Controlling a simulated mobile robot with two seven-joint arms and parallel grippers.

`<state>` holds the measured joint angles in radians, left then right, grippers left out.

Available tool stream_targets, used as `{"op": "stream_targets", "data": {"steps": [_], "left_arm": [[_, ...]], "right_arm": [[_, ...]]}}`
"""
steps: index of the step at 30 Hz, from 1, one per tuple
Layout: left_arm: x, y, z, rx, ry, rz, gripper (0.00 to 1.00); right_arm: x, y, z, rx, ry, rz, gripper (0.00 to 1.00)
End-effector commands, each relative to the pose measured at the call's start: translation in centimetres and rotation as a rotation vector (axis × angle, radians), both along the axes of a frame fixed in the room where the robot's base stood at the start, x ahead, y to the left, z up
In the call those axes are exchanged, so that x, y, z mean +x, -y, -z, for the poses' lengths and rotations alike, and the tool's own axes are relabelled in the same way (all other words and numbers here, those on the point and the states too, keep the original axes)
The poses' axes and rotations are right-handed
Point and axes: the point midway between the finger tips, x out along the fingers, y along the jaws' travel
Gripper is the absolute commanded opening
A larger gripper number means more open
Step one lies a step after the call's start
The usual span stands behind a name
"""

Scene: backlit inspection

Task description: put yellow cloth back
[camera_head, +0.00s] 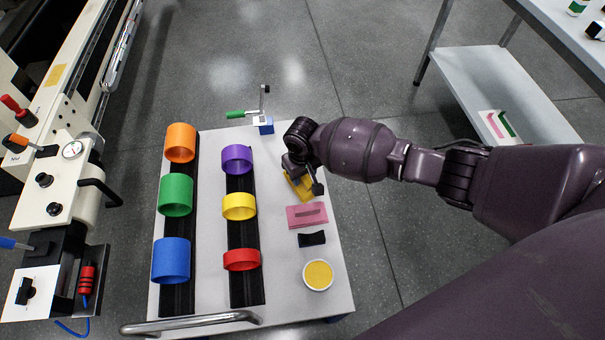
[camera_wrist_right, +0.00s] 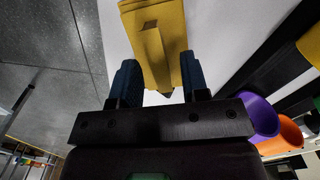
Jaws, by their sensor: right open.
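The yellow cloth (camera_head: 300,187) is on the right side of the white cart top, partly hidden by my right gripper (camera_head: 304,176). In the right wrist view the cloth (camera_wrist_right: 153,32) looks folded, with a raised strip along its middle. My right gripper (camera_wrist_right: 158,74) is open there, its two blue fingertips on either side of the cloth's near end. I cannot tell whether they touch it. My left gripper is not in view.
A pink slotted block (camera_head: 306,216), a black piece (camera_head: 311,239) and a round yellow-topped dish (camera_head: 318,275) sit below the cloth. Coloured rings, including a purple one (camera_head: 237,158), stand on two black rails. A green-handled crank (camera_head: 262,112) is at the far edge.

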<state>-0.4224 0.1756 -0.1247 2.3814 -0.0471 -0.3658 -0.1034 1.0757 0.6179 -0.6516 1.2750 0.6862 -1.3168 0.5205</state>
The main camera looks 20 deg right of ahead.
Motion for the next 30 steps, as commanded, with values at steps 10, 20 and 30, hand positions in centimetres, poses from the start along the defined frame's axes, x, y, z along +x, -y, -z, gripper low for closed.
{"op": "stream_targets", "data": {"steps": [10, 20, 30], "left_arm": [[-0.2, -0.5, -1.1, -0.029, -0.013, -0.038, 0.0], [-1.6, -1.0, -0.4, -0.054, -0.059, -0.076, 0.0], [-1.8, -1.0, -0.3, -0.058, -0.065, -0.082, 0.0]], "right_arm": [[0.5, -0.1, -7.8, 0.003, 0.017, 0.001, 0.42], [0.2, 0.0, -11.3, 0.002, 0.007, 0.001, 0.42], [0.0, 0.0, -11.4, 0.001, 0.001, 0.0, 0.42]]}}
